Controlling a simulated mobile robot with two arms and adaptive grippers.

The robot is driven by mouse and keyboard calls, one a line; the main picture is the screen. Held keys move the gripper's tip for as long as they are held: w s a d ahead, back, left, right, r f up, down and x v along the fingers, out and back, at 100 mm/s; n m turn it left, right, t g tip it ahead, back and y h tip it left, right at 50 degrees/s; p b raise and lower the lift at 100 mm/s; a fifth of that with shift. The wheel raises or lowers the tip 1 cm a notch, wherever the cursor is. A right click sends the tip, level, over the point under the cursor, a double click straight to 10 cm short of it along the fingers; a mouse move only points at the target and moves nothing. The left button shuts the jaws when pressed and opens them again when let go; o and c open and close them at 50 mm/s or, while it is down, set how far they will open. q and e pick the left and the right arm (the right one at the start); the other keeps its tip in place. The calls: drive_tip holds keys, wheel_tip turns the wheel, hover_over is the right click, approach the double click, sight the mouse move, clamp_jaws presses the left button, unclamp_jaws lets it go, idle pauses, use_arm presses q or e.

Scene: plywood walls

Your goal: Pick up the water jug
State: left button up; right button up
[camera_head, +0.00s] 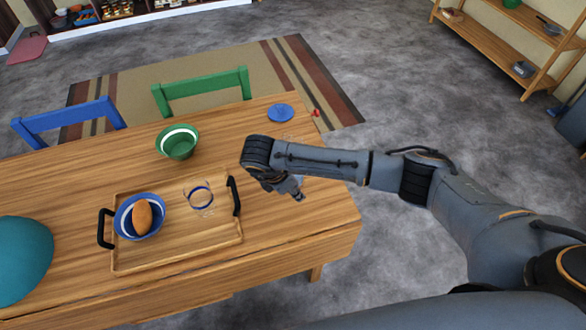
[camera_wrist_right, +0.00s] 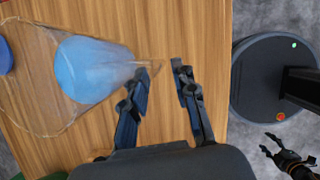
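The water jug (camera_wrist_right: 95,70) is clear with blue water inside, and it stands on the wooden table in the right wrist view. In the head view I cannot make it out; my right arm covers that part of the table. My right gripper (camera_wrist_right: 162,68) is open, its two fingers apart, at the narrow end of the jug's outline. The left-hand finger overlaps that end; I cannot tell whether it touches. In the head view the right gripper (camera_head: 290,189) is partly hidden under its wrist. My left gripper (camera_wrist_right: 266,144) shows small at the lower right of the wrist view, over the floor, fingers apart.
A wooden tray (camera_head: 178,256) with black handles holds a blue bowl (camera_head: 127,228) with a brown item and a glass (camera_head: 199,198). A green bowl (camera_head: 178,144), a blue disc (camera_head: 280,113) and a teal dome (camera_head: 20,260) are on the table. Blue and green chairs stand behind.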

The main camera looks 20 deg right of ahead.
drive_tip(key=shift+w+d+r, duration=0.1)
drive_tip(key=shift+w+d, duration=0.1)
drive_tip(key=shift+d, duration=0.65)
drive_tip(key=shift+d+f+p, duration=0.2)
drive_tip(key=shift+f+p, duration=0.2)
drive_tip(key=shift+f, duration=0.25)
clamp_jaws()
drive_tip(key=shift+w, duration=0.1)
drive_tip(key=shift+r, duration=0.15)
